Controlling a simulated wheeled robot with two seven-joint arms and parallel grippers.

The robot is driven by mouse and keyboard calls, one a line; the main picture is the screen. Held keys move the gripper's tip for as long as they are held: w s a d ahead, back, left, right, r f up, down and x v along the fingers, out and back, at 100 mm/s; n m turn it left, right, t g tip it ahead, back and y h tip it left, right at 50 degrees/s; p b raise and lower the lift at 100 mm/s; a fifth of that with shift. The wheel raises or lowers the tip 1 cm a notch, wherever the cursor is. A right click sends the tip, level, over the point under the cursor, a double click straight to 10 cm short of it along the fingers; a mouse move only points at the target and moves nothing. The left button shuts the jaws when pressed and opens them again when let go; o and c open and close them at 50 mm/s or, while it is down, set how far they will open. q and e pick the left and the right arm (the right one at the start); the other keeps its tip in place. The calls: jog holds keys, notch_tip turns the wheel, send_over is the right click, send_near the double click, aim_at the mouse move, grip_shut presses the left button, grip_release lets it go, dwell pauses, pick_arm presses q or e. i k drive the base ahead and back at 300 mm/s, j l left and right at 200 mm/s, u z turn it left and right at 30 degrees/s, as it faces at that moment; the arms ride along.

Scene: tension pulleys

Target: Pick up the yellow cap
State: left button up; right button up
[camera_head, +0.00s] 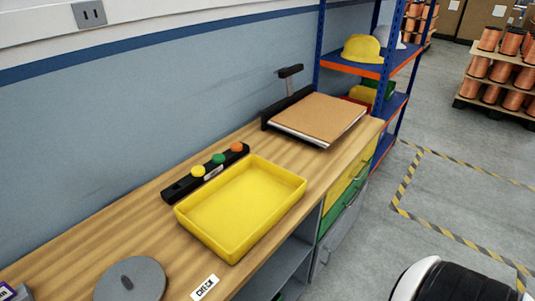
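A yellow hard hat (362,48) lies on the upper level of the blue shelf at the back. Neither of my grippers shows in the head view.
An empty yellow tray (236,250) stands directly in front of the bar. A grey disc (130,281) and a "CHECK" label (205,287) lie at the bench's near end. The wall runs behind the bench.

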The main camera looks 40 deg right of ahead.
aim_at(197, 172)
jog(key=z, duration=0.75)
jog(key=j+u, duration=0.15)
jog(key=u, duration=1.45)
jog(key=l+z, duration=0.15)
jog(key=z, duration=0.25)
jog(key=l+z, duration=0.15)
jog(key=z, duration=0.3)
jog(key=l+z, duration=0.2)
jog(key=z, duration=0.2)
